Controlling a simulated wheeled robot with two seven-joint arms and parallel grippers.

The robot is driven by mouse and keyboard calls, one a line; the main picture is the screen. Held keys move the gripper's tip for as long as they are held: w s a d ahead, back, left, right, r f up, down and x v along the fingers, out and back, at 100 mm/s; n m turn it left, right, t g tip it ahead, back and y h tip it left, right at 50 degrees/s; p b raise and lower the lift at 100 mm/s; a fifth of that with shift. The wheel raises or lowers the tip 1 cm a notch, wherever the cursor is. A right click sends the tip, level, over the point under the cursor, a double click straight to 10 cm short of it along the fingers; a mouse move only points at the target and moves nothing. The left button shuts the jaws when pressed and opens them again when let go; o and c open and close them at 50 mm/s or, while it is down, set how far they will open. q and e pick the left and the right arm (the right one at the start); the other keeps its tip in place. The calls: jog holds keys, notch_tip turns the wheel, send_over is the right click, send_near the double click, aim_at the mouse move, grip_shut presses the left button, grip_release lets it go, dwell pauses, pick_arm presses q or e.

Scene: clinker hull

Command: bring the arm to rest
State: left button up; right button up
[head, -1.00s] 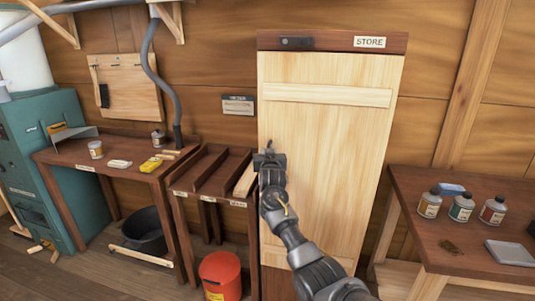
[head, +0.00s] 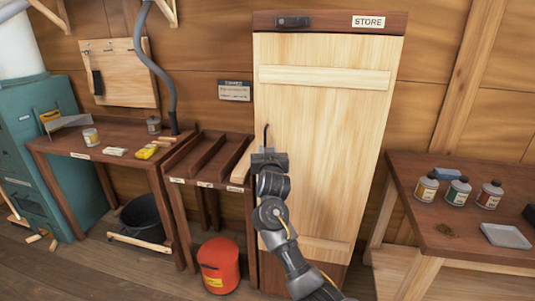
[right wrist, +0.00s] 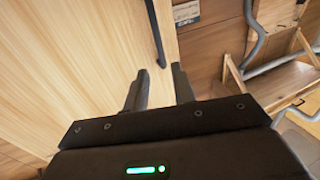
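My right gripper (head: 268,153) is in front of the left side of a pale wooden door (head: 325,130). In the right wrist view its two fingers (right wrist: 158,76) stand apart with nothing between them. A thin black upright handle (head: 266,135) on the door shows just above the gripper. The handle also shows in the right wrist view (right wrist: 155,35), beyond the fingertips and apart from them. My left gripper is out of view.
A rack with slots (head: 208,160) stands left of the door, with a red bin (head: 219,265) below. A workbench (head: 100,145) is further left. At right a table (head: 445,210) holds several bottles and a grey tray (head: 506,236).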

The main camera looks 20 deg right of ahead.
jog(key=shift+s+a, duration=0.15)
jog(key=shift+s, duration=0.15)
